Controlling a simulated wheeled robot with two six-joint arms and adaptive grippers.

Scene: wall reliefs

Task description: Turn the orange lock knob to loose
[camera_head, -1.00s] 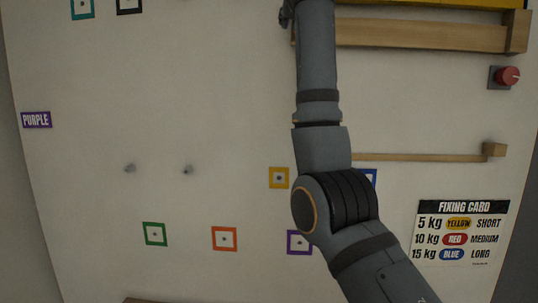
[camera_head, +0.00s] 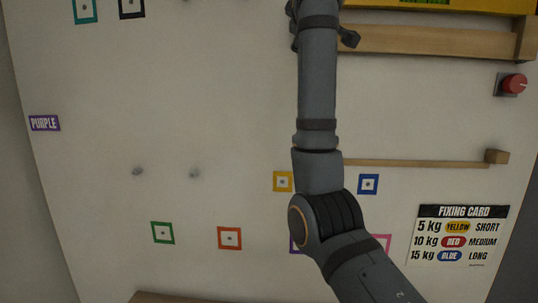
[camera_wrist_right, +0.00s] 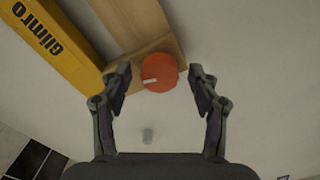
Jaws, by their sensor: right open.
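The orange lock knob (camera_wrist_right: 160,71) shows in the right wrist view as a round disc with a white mark on its left side. It sits on a wooden piece (camera_wrist_right: 137,22) fixed to the wall. My right gripper (camera_wrist_right: 160,80) is open, with one finger on each side of the knob in the picture. Gaps show between both fingertips and the knob; how far the gripper stands off it is hard to tell. In the head view my right arm reaches up to the top edge, and the orange knob does not show there. My left gripper is not in view.
A yellow spirit level (camera_wrist_right: 50,50) lies beside the wooden piece. A red knob (camera_head: 514,84) is on the wall at right, above a fixing card (camera_head: 459,236). A wooden rail (camera_head: 415,162) runs behind my arm. Coloured squares dot the wall.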

